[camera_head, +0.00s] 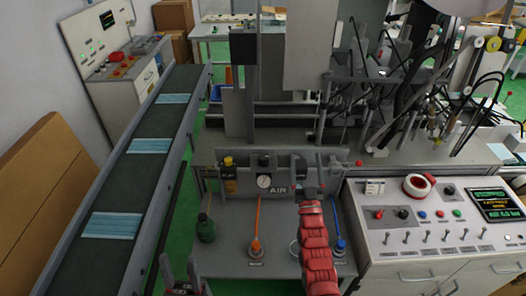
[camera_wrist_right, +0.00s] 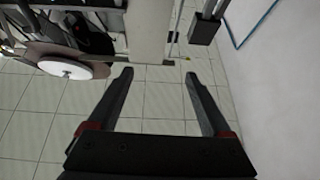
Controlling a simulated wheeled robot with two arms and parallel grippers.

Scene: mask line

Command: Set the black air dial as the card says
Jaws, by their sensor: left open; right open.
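A round white gauge (camera_head: 264,181) sits on the grey air panel beside the AIR label (camera_head: 278,189). A dark knob (camera_head: 263,160) stands just above the gauge and looks like the black air dial; its setting is too small to read. A small white card-like plate (camera_head: 375,187) is on the console at the right; its marks are unreadable. My right gripper (camera_head: 310,188) is in front of the panel, right of the gauge; in the right wrist view it is open and empty (camera_wrist_right: 159,74). My left gripper (camera_head: 179,268) is open at the bottom edge, apart from the panel.
A conveyor (camera_head: 137,185) with blue masks runs along the left. The console (camera_head: 430,255) at the right carries switches and a screen (camera_head: 496,205).

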